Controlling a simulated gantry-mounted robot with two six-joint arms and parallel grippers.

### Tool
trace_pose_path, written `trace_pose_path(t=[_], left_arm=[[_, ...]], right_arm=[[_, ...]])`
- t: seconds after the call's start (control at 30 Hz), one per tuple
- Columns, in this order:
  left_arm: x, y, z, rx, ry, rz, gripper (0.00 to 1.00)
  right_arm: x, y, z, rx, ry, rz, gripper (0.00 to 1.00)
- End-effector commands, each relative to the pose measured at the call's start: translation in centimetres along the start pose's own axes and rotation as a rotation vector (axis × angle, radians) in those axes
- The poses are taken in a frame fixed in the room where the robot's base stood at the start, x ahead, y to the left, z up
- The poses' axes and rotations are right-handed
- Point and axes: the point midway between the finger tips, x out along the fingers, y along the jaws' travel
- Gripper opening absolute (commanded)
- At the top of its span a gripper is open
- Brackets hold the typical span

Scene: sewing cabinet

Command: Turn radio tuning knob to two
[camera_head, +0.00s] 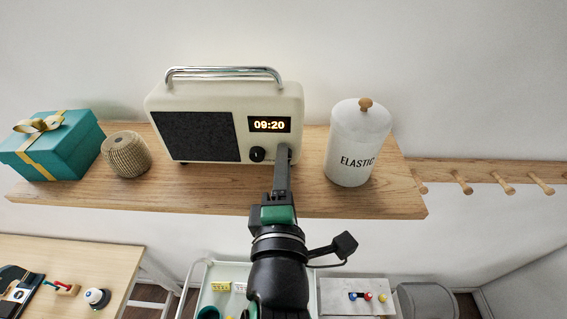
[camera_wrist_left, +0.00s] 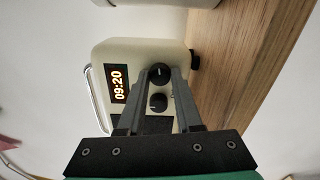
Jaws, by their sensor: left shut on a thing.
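The cream radio (camera_head: 225,98) stands upright on the wooden shelf, with a dark speaker panel and a display reading 09:20. Its left black knob (camera_head: 257,154) shows in the head view; the right knob is hidden behind my left gripper (camera_head: 283,150). In the left wrist view both knobs show, and the fingertips of my left gripper (camera_wrist_left: 159,72) are closed around the sides of the outer, right-hand knob (camera_wrist_left: 160,74). The other knob (camera_wrist_left: 158,102) lies between the fingers farther back, free of the tips. The knob markings are too small to read. My right gripper is out of view.
A white ELASTIC canister (camera_head: 357,145) stands right of the radio on the shelf (camera_head: 225,198). A woven pot (camera_head: 126,154) and a teal gift box (camera_head: 62,147) stand to the left. A wooden peg rail (camera_head: 487,172) runs right. The shelf front edge lies below my gripper.

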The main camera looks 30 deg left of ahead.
Motion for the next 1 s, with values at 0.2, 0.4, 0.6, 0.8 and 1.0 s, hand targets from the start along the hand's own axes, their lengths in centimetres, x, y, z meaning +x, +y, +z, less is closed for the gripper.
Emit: trace_pose_path(t=[0.2,0.4,0.6,0.8,1.0], left_arm=[[-0.02,0.07,0.05,0.139,-0.002,0.002,0.00],[-0.03,0.06,0.05,0.216,-0.002,0.002,0.00],[-0.02,0.06,0.06,0.247,-0.002,0.002,0.00],[-0.02,0.05,0.06,0.251,-0.002,0.001,0.00],[-0.02,0.05,0.06,0.250,-0.002,0.001,0.37]], right_arm=[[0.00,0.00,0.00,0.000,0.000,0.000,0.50],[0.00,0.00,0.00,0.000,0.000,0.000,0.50],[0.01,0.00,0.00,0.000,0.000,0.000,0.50],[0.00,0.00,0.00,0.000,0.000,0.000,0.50],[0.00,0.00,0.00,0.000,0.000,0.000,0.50]])
